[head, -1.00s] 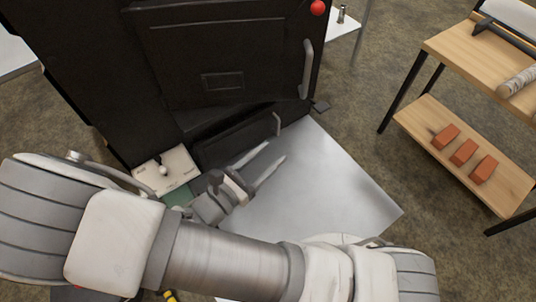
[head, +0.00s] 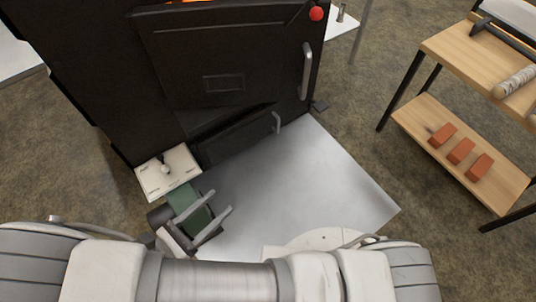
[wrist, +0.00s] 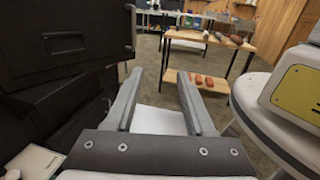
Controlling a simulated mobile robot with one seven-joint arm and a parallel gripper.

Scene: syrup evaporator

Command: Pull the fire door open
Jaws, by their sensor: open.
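The fire door (head: 225,60) is the big black upper door on the evaporator's front, with a bar handle (head: 306,70) at its right edge. An orange glow shows above its top edge, and the door looks slightly ajar. In the wrist view the door (wrist: 60,40) stands at the left. My gripper (head: 221,201) is open and empty, low in front of the evaporator and well apart from the handle. Its two fingers (wrist: 160,73) also show empty in the wrist view.
A smaller lower door (head: 235,138) has its own handle. A metal floor sheet (head: 310,190) is clear. A wooden shelf table (head: 465,150) with orange bricks stands right.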

